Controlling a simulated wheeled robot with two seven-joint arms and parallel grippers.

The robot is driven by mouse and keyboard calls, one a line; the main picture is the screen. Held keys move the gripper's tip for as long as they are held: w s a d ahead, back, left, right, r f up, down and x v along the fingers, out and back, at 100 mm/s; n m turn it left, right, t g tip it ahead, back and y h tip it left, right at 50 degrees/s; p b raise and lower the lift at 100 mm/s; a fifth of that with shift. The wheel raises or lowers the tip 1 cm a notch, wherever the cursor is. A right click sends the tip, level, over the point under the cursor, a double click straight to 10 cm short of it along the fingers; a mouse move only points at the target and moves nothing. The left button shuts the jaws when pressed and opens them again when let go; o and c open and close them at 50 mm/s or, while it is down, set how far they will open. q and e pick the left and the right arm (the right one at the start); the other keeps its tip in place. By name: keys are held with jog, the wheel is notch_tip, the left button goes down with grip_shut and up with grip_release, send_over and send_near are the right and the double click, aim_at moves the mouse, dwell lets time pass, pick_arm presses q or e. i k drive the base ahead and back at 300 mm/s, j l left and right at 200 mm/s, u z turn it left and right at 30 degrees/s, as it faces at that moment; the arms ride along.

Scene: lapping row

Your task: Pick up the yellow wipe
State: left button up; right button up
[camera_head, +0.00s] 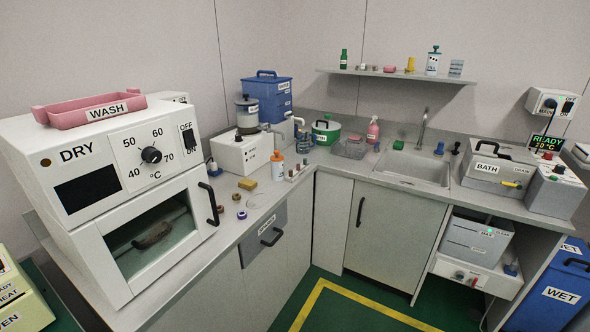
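A small flat yellow block-like piece (247,184), which looks like the yellow wipe, lies on the left counter. It is to the right of the DRY oven and in front of the white box-shaped unit. Nothing covers it. Neither of my grippers is in view.
The white DRY oven (125,190) stands on the left counter (222,226), with a pink WASH tray (90,110) on top. An orange-and-white bottle (277,166) and small rings (239,206) are near the yellow piece. The sink (412,168) is at the back. The green floor (360,312) is open.

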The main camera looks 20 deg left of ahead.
aim_at(248, 184)
jog(key=i+u, duration=0.25)
jog(key=i, duration=0.2)
jog(key=i+l+u, duration=0.2)
jog(key=i, duration=0.2)
jog(key=i+l+u, duration=0.25)
jog(key=i, duration=0.15)
